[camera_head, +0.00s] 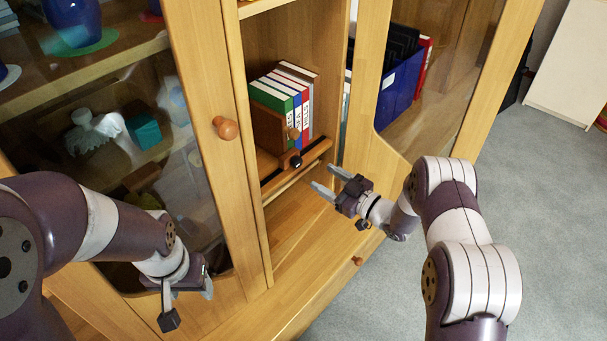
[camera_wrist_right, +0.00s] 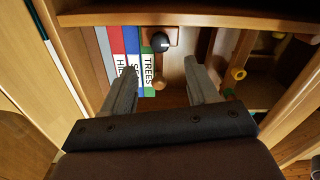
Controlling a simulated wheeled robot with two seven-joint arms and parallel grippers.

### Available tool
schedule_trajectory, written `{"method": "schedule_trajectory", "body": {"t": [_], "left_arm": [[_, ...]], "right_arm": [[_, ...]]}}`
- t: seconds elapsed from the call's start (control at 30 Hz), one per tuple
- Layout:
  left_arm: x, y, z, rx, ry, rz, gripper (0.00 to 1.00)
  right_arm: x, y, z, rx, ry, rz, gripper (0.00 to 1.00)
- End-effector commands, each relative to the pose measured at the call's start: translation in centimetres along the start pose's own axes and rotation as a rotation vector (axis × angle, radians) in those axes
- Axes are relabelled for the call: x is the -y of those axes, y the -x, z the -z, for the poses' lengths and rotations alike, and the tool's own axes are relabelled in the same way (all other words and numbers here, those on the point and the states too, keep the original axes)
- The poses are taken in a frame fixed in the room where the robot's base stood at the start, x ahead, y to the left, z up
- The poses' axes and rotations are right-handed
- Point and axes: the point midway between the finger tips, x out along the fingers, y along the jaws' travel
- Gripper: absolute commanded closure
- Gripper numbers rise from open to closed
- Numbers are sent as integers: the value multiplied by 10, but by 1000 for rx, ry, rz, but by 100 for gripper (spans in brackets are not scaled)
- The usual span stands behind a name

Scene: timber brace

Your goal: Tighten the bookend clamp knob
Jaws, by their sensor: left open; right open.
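A black clamp knob (camera_head: 296,161) sits at the front rail of the middle shelf, below the wooden bookend (camera_head: 271,131). A round wooden knob (camera_head: 294,133) is on the bookend. In the right wrist view the black knob (camera_wrist_right: 160,42) shows beyond the fingertips, roughly between them, with the wooden knob (camera_wrist_right: 161,84) lower in the picture. My right gripper (camera_head: 330,181) is open and empty, just right of and below the black knob, apart from it; its fingers also show in the wrist view (camera_wrist_right: 160,66). My left gripper (camera_head: 188,300) is open and empty, low before the left glass door.
Several books (camera_head: 288,92) stand upright behind the bookend. A glass door with a round wooden handle (camera_head: 226,128) is at the left. Another door (camera_head: 375,150) is at the right, with a blue file box (camera_head: 400,88) behind it. Grey floor (camera_head: 545,220) is clear at right.

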Motion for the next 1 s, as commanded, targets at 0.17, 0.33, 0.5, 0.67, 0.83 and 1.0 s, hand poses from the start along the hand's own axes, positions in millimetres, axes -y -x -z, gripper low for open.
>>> {"method": "schedule_trajectory", "body": {"t": [0.17,0.33,0.5,0.67,0.83,1.0], "left_arm": [[0,-14,-2,1,0,0,43],[0,-20,-3,1,0,0,43],[0,-21,-3,1,0,0,43],[0,-20,-3,1,0,0,43],[0,-20,-3,1,0,0,43],[0,-20,-3,1,0,0,43]], "right_arm": [[2,-45,-4,-1,0,2,41],[1,-73,-2,0,0,0,41],[0,-81,0,2,-2,-2,41],[0,-81,0,2,-2,-2,41],[0,-81,0,2,-1,-2,87],[0,-81,0,2,-3,-2,97]]}}
